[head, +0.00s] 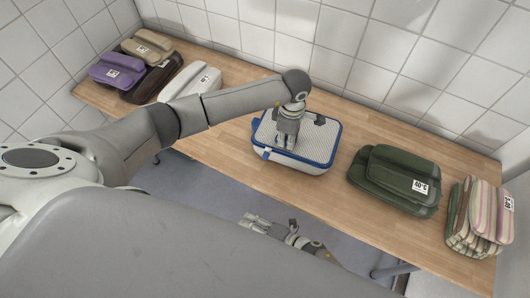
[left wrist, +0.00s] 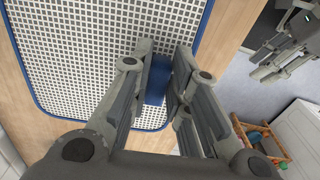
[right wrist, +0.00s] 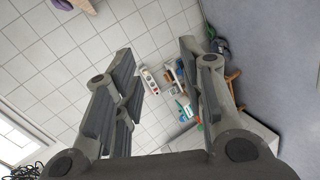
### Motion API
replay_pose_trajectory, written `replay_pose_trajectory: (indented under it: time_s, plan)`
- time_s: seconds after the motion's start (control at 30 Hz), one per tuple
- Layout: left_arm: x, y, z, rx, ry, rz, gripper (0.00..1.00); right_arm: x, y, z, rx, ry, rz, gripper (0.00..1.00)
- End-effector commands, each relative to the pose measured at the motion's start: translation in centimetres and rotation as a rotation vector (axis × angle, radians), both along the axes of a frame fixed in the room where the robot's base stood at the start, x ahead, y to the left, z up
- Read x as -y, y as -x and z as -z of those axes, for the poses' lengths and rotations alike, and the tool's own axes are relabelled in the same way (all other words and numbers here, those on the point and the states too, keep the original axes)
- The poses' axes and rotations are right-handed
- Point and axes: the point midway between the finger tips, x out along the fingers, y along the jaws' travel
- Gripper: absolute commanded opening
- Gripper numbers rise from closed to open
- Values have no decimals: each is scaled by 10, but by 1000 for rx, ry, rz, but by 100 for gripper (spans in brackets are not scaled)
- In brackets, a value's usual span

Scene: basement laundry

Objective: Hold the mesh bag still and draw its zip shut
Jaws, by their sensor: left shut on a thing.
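The mesh bag (head: 325,138) lies flat on the wooden table, a pale box shape with a blue edge and a white mesh top. The mesh with its blue border fills much of the left wrist view (left wrist: 85,50). My left gripper (head: 287,146) reaches down onto the bag and is shut on a blue tab (left wrist: 157,82) at the mesh. In the head view the gripper hides that tab. A blue piece (head: 266,153) shows at the bag's front left corner. My right gripper (head: 250,220) is open and empty, off the table's front edge, apart from the bag.
Folded purple, tan, brown and white stacks (head: 118,70) lie at the table's left end. A green stack (head: 395,180) and a striped stack (head: 480,218) lie to the right of the bag. A tiled wall runs behind. Bare wood (head: 225,125) shows beside the bag.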

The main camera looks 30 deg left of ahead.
Motion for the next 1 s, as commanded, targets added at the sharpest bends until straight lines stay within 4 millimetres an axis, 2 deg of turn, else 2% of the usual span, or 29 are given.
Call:
replay_pose_trajectory:
  time_s: [0.03,0.17,0.23,0.33,0.47,0.57,0.7,0.8,0.83,1.0]
  plan:
    - [0,0,0,1,0,0,0,-16,13,-15,116,-19,-176,38]
    - [0,0,0,1,0,0,0,-36,48,-43,432,-62,-639,38]
    - [0,0,0,1,0,0,0,-39,54,-57,615,-83,-876,38]
    - [0,0,0,1,0,-1,0,-40,49,-74,876,-98,-1194,38]
    - [0,0,0,1,0,-1,0,-37,23,-96,1197,-88,-1567,38]
    - [0,0,0,1,0,-1,0,-35,-6,-114,1423,-55,-1850,38]
    - [0,-1,0,1,0,-1,0,-32,-54,-145,1694,34,-2255,38]
    - [0,-1,0,2,0,-1,0,-31,-87,-170,1828,122,-2526,38]
    - [0,-1,0,2,0,-1,0,-31,-96,-178,-1791,-145,2507,38]
    - [0,-1,0,2,0,-1,0,-32,-132,-213,-1530,-230,2295,38]
